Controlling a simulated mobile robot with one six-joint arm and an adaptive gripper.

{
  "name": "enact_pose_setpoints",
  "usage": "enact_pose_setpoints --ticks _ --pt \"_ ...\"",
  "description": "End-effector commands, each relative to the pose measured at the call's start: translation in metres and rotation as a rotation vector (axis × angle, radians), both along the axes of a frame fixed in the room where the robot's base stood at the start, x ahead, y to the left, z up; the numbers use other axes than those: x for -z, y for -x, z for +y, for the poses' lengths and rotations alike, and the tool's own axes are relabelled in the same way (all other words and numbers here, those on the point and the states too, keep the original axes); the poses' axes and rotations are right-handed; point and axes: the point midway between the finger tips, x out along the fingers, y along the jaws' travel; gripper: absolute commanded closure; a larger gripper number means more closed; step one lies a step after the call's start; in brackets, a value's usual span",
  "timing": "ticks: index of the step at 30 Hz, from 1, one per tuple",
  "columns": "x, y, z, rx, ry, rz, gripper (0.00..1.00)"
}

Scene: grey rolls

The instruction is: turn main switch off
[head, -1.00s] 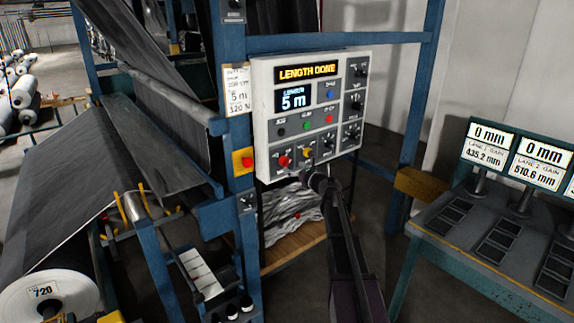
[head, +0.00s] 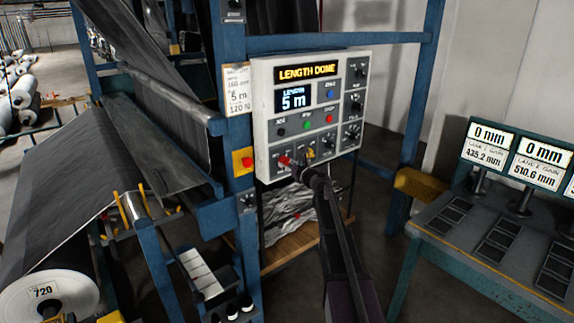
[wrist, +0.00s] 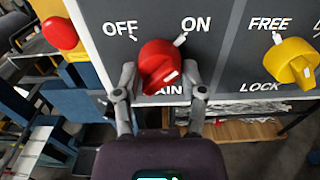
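The main switch is a red knob (wrist: 158,62) on the grey panel in the wrist view, with OFF printed at its upper left and ON at its upper right. The label below it is partly covered. In the head view the red knob (head: 284,160) is at the lower left of the control box (head: 262,105). My gripper (wrist: 160,80) is open, with one finger on each side of the knob. Narrow gaps seem to show between fingers and knob. In the head view my gripper (head: 301,168) is at the box's lower edge, just right of the knob.
A yellow FREE/LOCK knob (wrist: 290,62) is right of the switch. A red button on a yellow box (head: 243,161) is to the left, on the blue post. The box display reads LENGTH DONE (head: 307,72). A green bench (head: 480,235) stands at the right.

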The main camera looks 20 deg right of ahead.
Motion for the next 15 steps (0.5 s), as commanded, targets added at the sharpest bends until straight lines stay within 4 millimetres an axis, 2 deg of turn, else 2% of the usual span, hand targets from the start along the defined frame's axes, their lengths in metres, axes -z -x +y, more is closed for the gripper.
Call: enact_pose_setpoints --ticks 2,15 --pt "-0.0002 -0.0006 0.0001 0.0 -0.001 -0.001 0.94" --pt "-0.0004 -0.0013 0.0 0.0 0.049 -0.019 0.94"
